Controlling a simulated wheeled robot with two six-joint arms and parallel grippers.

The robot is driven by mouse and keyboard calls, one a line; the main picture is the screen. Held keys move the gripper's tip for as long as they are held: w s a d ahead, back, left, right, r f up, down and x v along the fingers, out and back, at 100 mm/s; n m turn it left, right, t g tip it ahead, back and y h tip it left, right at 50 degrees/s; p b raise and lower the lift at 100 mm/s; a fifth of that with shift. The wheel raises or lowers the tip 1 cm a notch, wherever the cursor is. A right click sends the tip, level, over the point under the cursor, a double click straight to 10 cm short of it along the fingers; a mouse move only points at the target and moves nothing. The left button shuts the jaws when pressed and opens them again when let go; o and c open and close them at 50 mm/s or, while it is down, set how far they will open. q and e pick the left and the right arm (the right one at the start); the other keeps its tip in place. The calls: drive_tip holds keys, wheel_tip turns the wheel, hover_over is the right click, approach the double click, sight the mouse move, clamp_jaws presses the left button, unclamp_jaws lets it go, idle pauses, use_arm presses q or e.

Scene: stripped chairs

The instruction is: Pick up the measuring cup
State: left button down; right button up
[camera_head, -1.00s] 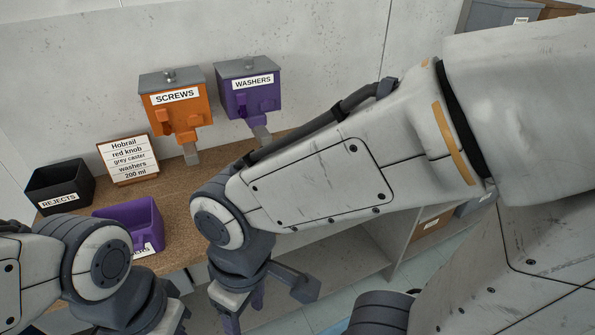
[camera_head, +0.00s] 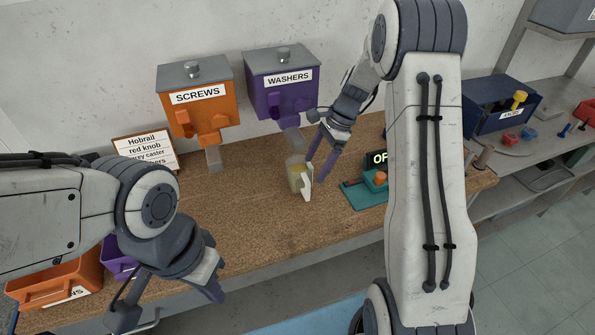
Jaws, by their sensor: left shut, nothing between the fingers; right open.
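The measuring cup (camera_head: 294,172) is a clear cup with a pale handle and something yellowish in it. It stands upright on the brown workbench (camera_head: 255,225), just below the purple washers dispenser (camera_head: 280,88). My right gripper (camera_head: 320,165) is open, its purple fingers pointing down at the cup's right side, by the handle. I cannot tell whether a finger touches the cup. My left gripper (camera_head: 212,291) is shut and empty, low at the bench's front edge, well left of the cup.
An orange screws dispenser (camera_head: 198,100) hangs left of the washers one. A sign (camera_head: 147,147) stands at the back left. Orange (camera_head: 52,284) and purple (camera_head: 117,262) bins sit left. A teal device (camera_head: 366,194) sits right of the cup. The bench's middle is clear.

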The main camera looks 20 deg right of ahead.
sight(312, 174)
drive_tip(key=x, duration=0.4)
drive_tip(key=shift+d+f+p, duration=0.15)
drive_tip(key=shift+p, duration=0.15)
drive_tip(key=shift+p+x, duration=0.45)
drive_tip(key=shift+x, duration=2.2)
drive_tip(key=shift+s, duration=0.1)
clamp_jaws()
